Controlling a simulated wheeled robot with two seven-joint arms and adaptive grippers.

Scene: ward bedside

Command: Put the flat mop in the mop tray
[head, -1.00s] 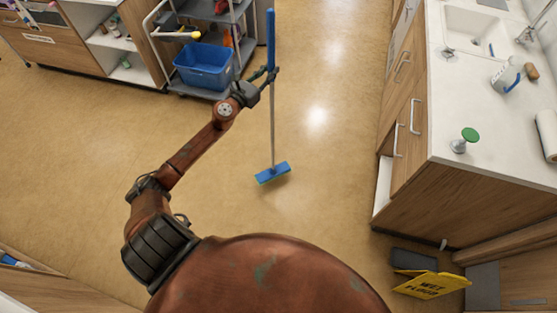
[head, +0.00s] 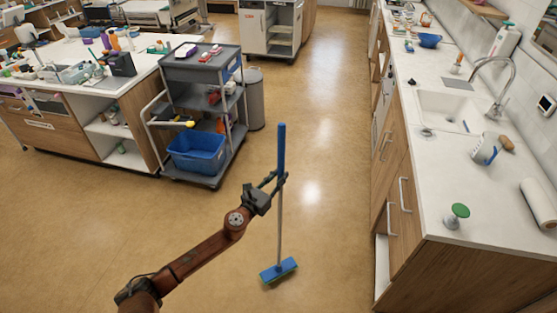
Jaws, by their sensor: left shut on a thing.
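The flat mop (head: 281,145) has a blue upper handle, a grey lower pole and a flat blue head (head: 278,271) with a greenish edge. It stands nearly upright, with its head at or just above the floor; I cannot tell which. My left gripper (head: 279,181) is shut on the handle near the lower end of the blue part. My right gripper is out of view. I cannot make out a mop tray for certain in the head view.
A grey cart (head: 207,65) with a blue bin (head: 197,151) stands left of the mop. A grey waste bin (head: 254,99) is behind it. The sink counter (head: 446,180) runs along the right. The floor (head: 312,150) between is clear.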

